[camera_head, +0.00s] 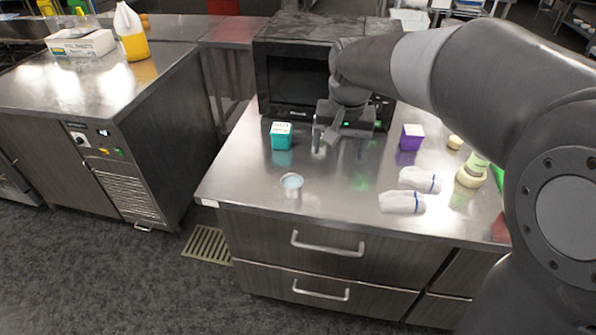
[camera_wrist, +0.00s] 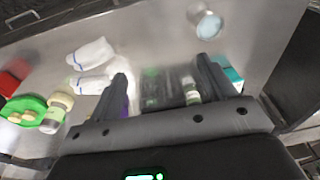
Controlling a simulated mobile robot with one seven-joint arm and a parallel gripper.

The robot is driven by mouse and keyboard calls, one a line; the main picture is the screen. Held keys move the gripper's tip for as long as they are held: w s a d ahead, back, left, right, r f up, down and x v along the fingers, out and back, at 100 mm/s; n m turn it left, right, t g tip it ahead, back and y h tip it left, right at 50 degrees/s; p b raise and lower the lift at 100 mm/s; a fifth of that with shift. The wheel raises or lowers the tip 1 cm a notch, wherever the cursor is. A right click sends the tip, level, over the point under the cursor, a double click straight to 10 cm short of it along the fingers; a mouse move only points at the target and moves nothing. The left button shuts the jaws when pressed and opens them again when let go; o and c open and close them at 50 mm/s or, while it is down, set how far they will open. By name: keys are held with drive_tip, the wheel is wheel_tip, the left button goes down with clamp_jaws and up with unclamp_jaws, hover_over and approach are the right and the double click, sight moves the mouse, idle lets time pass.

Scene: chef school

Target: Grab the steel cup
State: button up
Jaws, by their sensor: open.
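The steel cup (camera_head: 292,186) stands upright on the metal counter near its front left edge, with a pale bluish inside. It also shows at the top right of the wrist view (camera_wrist: 208,25). My gripper (camera_wrist: 163,78) is open, and the cup is not between its fingers. In the head view it hangs over the back of the counter, in front of the microwave, behind and to the right of the cup. A small bottle (camera_wrist: 191,92) shows between the fingers in the wrist view; I cannot tell its distance from them.
A teal box (camera_head: 281,135) stands behind the cup, and a purple box (camera_head: 411,137) is right of the gripper. The black microwave (camera_head: 290,80) blocks the back. Counter around the cup is clear.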

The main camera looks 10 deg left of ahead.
drive_tip(key=g, duration=0.2)
approach(292, 180)
drive_tip(key=shift+a+f+h, duration=0.1)
drive_tip(key=shift+a+h, duration=0.2)
drive_tip(key=shift+a, duration=0.1)
drive_tip(key=shift+a+f, duration=0.1)
drive_tip(key=shift+f, duration=0.25)
wheel_tip(292, 180, down, 5)
drive_tip(key=shift+r, duration=0.2)
drive_tip(key=f, duration=0.5)
drive_tip(key=shift+d+f, duration=0.3)
drive_tip(key=shift+f, duration=0.05)
drive_tip(key=c, duration=1.1)
drive_tip(key=shift+r, duration=0.1)
